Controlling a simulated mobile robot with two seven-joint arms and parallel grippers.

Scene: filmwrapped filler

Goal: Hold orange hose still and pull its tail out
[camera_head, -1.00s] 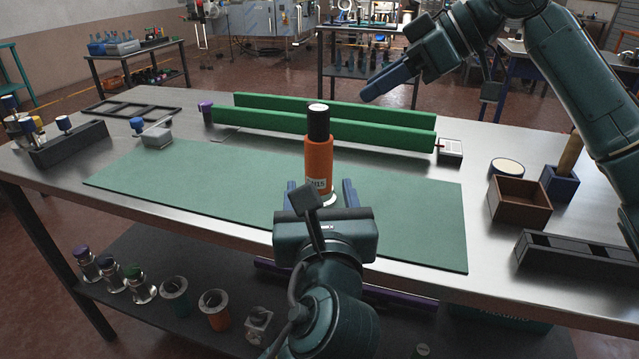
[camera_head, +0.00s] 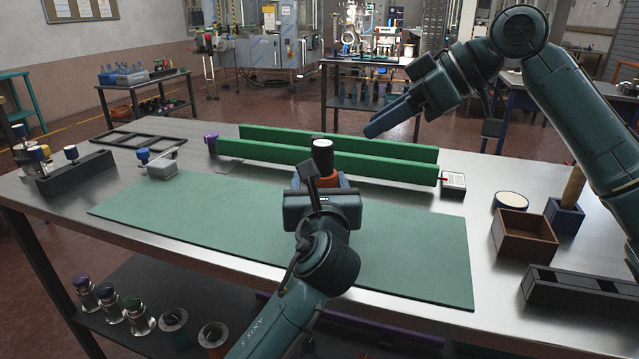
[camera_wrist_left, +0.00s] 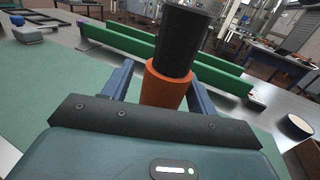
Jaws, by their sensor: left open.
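The orange hose (camera_head: 326,173) stands upright on the green mat (camera_head: 150,216), with a black upper section (camera_head: 323,157) and a pale top. In the left wrist view its orange body (camera_wrist_left: 165,89) stands between the blue fingers of my left gripper (camera_wrist_left: 160,85), with the black section (camera_wrist_left: 180,42) rising above. The left gripper is open, and gaps show beside the hose. In the head view this gripper (camera_head: 322,181) hides the hose's lower part. My right gripper (camera_head: 388,117) hangs in the air behind and right of the hose, seen from the side; its finger gap is hidden.
Two long green bars (camera_head: 330,165) lie behind the hose. A brown box (camera_head: 525,236), a round white-topped piece (camera_head: 510,200) and a dark slotted block (camera_head: 580,290) stand right. A grey block (camera_head: 161,170) and a black rack (camera_head: 75,176) stand left. The mat's left half is clear.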

